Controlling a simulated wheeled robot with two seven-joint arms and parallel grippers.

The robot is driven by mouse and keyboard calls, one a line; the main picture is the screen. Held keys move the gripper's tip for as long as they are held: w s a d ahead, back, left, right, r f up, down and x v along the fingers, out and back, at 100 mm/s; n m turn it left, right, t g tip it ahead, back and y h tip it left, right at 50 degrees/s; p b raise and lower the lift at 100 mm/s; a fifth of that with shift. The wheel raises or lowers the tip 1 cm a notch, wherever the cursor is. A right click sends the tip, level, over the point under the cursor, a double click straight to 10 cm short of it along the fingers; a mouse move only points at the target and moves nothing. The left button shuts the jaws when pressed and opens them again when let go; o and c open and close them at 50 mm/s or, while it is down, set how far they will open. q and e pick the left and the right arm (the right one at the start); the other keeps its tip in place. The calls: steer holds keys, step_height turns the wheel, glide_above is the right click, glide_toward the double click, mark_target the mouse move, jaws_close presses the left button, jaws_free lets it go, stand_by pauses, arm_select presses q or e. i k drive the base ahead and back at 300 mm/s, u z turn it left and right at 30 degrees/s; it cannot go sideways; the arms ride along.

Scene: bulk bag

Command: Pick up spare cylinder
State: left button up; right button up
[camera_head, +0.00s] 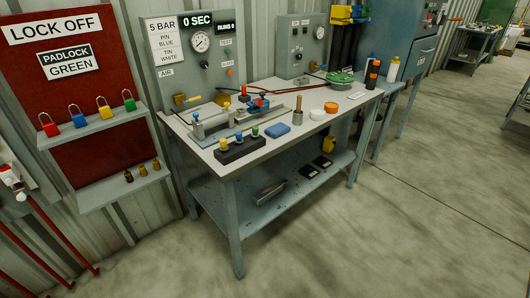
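A grey metal cylinder-like part (270,191) lies on its side on the lower shelf (225,200) of the workbench; it looks like the spare cylinder, but its details are too small to tell. Neither of my grippers is in view, and nothing in view is being held.
Bench legs (233,230) flank the shelf opening. A red padlock board (60,70) hangs at left. The floor in front (370,230) is clear.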

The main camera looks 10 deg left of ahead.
mark_target(271, 190)
steer(key=u, duration=1.55)
steer(key=i, duration=1.35)
steer(key=z, duration=2.5)
